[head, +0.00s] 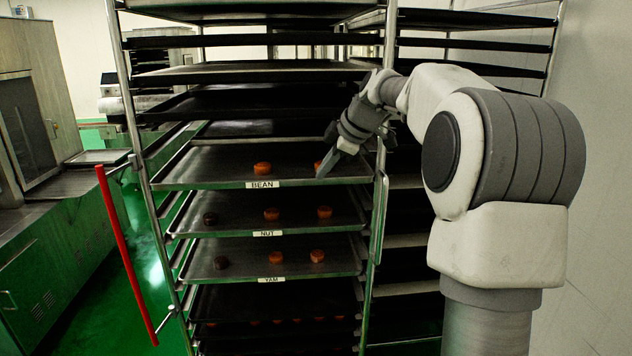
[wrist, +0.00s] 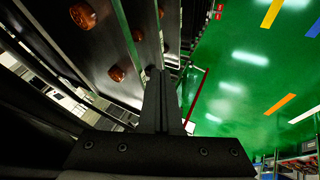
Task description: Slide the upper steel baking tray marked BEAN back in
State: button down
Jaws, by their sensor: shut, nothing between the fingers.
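The steel tray marked BEAN (head: 212,166) is in the rack, above the trays marked NUT and YAM. Its label (head: 262,184) is on the front edge. In the head view this edge looks wider than those of the trays below and seems to stick out further. An orange-brown bun (head: 262,168) lies on it, and another is partly hidden behind my gripper. My gripper (head: 328,165) is shut and empty at the tray's right front part; I cannot tell whether it touches. The wrist view shows its closed fingers (wrist: 162,98) beside trays with buns.
The NUT tray (head: 240,216) and YAM tray (head: 240,262) hold buns below. The rack's right upright (head: 380,215) is close to my arm. A red bar (head: 125,255) stands at the left. Green floor (head: 115,300) lies open left of the rack.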

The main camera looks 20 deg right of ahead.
aim_at(305, 183)
jog(key=p+x, duration=0.2)
jog(key=x, duration=0.1)
jog(key=p+x, duration=0.3)
jog(key=w+p+x, duration=0.1)
jog(key=p+x, duration=0.2)
jog(key=x, duration=0.1)
jog(key=shift+w+r, duration=0.15)
jog(key=shift+r, duration=0.25)
jog(key=shift+w+d+p, duration=0.15)
jog(key=shift+w+p, duration=0.05)
jog(key=shift+w, duration=0.3)
jog(key=shift+w+d+p, duration=0.15)
jog(key=shift+w+d, duration=0.05)
jog(key=shift+w, duration=0.3)
